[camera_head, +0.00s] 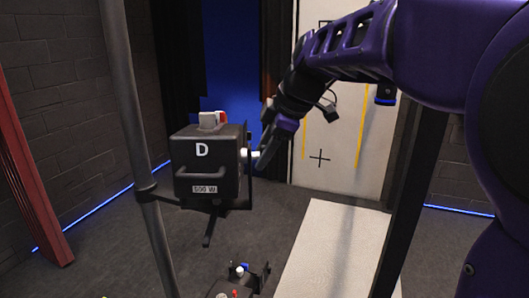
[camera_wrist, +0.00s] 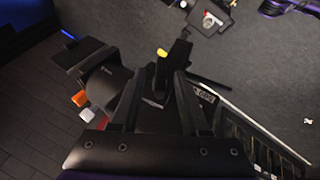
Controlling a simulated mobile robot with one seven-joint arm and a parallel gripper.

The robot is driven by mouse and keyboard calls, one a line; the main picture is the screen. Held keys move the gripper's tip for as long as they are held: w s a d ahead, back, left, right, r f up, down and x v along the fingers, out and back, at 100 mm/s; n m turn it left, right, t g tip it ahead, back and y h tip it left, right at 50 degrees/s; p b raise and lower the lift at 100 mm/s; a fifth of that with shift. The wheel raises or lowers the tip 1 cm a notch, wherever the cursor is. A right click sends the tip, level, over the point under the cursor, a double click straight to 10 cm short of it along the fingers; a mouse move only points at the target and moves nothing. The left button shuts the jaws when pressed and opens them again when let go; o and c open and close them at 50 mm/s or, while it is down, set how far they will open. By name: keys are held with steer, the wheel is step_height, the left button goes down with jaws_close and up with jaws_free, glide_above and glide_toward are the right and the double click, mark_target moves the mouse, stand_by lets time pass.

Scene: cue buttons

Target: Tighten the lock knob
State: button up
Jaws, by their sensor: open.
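A black lamp box (camera_head: 205,165) marked "D" and "500 W" hangs in a dark yoke on a grey pole. A small pale knob-like part (camera_head: 252,155) shows at its right side; I cannot tell for certain that it is the lock knob. My gripper (camera_head: 264,153) is at that side, very close to the yoke. In the wrist view my gripper (camera_wrist: 160,78) is open, with a dark upright part with a yellow tip (camera_wrist: 162,53) at its fingertips. I cannot tell whether the fingers touch it. The lamp also shows left of the fingers (camera_wrist: 105,83).
A second device with coloured knobs (camera_head: 240,275) is low in front. The grey pole (camera_head: 135,120) stands to the left. A pale floor panel (camera_head: 330,245) lies to the right, before a white door panel (camera_head: 335,150).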

steer(key=shift+c, duration=0.2)
jaws_close()
steer(key=shift+r+p, duration=0.15)
steer(key=shift+p, duration=0.25)
